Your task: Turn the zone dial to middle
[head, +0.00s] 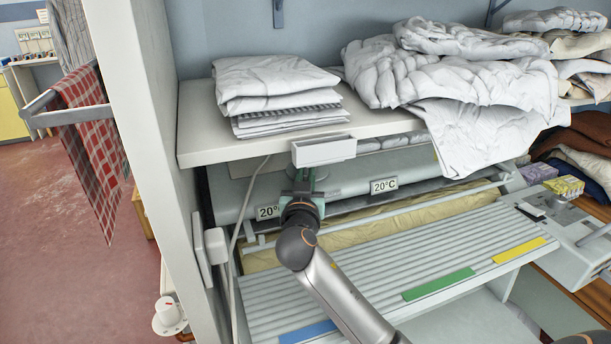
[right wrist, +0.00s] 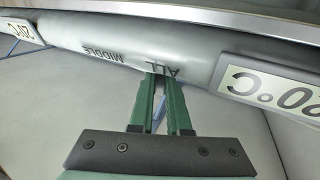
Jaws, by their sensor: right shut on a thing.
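My right gripper (head: 305,178) is at the grey roller housing (head: 345,182), just under a white box on the shelf edge. In the right wrist view its two green fingers (right wrist: 163,82) are close together, with their tips at the housing beside the printed words "ALL" (right wrist: 160,69) and "MIDDLE" (right wrist: 98,57), which appear upside down. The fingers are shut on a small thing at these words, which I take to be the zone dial. The fingers hide most of it, so I cannot tell where it points. My left gripper is in neither view.
"20°C" signs (head: 383,186) (right wrist: 275,88) flank the gripper. The white box (head: 323,151) and shelf (head: 200,133) lie close above, bearing folded linen (head: 270,78). The slatted feed board (head: 370,262) lies below.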

